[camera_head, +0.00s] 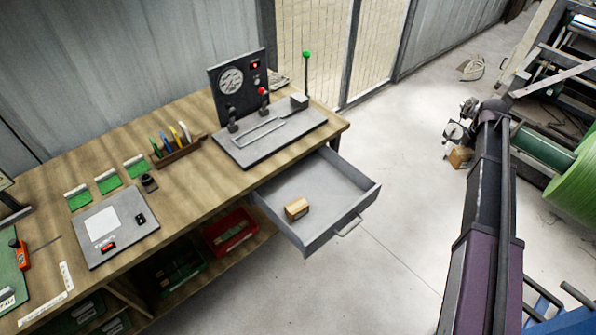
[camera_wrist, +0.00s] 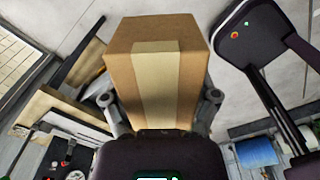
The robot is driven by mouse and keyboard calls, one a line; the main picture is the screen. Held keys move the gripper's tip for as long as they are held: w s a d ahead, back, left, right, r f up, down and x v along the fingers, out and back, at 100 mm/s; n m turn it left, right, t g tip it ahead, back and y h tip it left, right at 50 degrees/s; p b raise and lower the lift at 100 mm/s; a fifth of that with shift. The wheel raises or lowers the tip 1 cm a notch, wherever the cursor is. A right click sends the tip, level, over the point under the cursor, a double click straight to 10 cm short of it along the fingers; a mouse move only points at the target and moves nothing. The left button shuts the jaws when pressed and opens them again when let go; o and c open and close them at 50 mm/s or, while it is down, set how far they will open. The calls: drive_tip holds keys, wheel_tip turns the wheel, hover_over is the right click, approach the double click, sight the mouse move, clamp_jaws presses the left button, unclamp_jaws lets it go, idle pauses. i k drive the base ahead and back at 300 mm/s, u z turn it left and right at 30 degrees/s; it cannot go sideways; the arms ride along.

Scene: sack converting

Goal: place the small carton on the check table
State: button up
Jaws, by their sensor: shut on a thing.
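A small brown carton (camera_wrist: 155,65) with a pale tape strip fills the middle of the wrist view. My gripper (camera_wrist: 162,100) is shut on it, with a finger on either side. In the head view the same carton (camera_head: 460,157) hangs from my gripper (camera_head: 459,139) at the end of my arm, to the right of the bench and well apart from it. A wooden-topped table (camera_head: 190,190) stands at the left; I cannot tell for certain that it is the check table.
An open grey drawer (camera_head: 343,219) juts from the table, with another small brown box (camera_head: 297,208) in it. A gauge panel (camera_head: 238,88), a pen holder (camera_head: 178,150) and a grey plate (camera_head: 115,228) stand on top. Open floor lies between table and arm. A green roll (camera_head: 575,180) is at right.

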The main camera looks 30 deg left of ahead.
sight(201, 183)
drive_tip(key=k, duration=0.85)
drive_tip(key=u, duration=1.65)
drive_tip(key=i, duration=1)
drive_tip(key=u, duration=0.05)
